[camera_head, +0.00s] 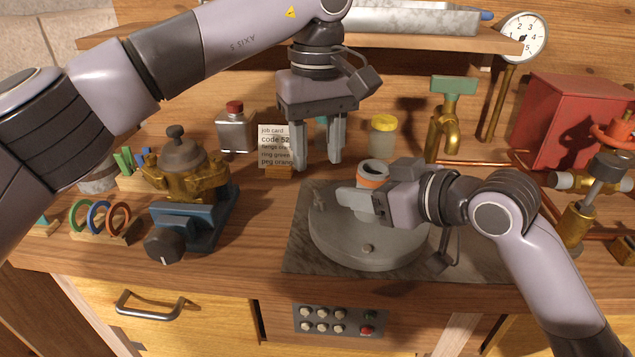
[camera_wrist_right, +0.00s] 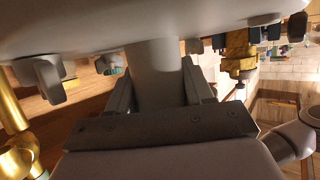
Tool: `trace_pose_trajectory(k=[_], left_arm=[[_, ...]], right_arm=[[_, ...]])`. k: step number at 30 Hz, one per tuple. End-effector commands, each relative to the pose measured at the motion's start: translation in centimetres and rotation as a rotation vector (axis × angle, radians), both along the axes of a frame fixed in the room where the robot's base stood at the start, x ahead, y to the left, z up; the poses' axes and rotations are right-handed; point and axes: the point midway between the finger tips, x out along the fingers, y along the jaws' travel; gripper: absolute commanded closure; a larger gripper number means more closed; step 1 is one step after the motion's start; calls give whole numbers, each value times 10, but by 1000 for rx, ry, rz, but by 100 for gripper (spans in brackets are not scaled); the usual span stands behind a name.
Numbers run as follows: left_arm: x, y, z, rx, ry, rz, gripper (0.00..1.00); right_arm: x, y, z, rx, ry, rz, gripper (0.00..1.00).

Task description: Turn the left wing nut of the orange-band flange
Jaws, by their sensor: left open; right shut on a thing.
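The grey round lid (camera_head: 365,245) carries an upright neck with an orange band (camera_head: 372,181), the orange-band flange. My right gripper (camera_head: 362,200) is shut on the neck. In the right wrist view the grey neck (camera_wrist_right: 153,70) stands between its fingers. My left gripper (camera_head: 319,160) points down with its fingers apart and empty, above and behind the left wing nut. The lid's far right side is hidden by my right gripper.
A job card (camera_head: 273,148) stands behind the left gripper, with a yellow-lidded jar (camera_head: 383,136) to its right. A blue vise (camera_head: 195,220) and coloured rings (camera_head: 100,218) stand left. Brass taps (camera_head: 447,130) and a red box (camera_head: 575,125) are right.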

Motion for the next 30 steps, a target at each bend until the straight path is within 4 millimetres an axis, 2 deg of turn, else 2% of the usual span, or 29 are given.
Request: trace_pose_trajectory(k=[3, 9, 14, 22, 23, 24, 26, 27, 30], left_arm=[[0, 0, -25, 0, 3, 1, 56], [0, 0, -53, 0, 1, 2, 56], [0, 0, -63, -1, 0, 3, 56], [0, 0, -64, 0, -1, 3, 56], [0, 0, -64, 0, -1, 3, 62], [0, 0, -64, 0, -1, 3, 75], [0, 0, -64, 0, -1, 3, 95], [0, 0, -64, -1, 0, 3, 100], [0, 0, -64, -1, 0, 3, 100]], right_arm=[[0, 0, 0, 0, 0, 1, 100], [0, 0, 0, 0, 0, 1, 100], [0, 0, 0, 0, 0, 1, 100], [0, 0, 0, 0, 0, 1, 100], [0, 0, 0, 0, 0, 1, 100], [0, 0, 0, 0, 0, 1, 100], [0, 0, 0, 1, 0, 1, 100], [0, 0, 0, 1, 0, 1, 100], [0, 0, 0, 1, -1, 0, 100]])
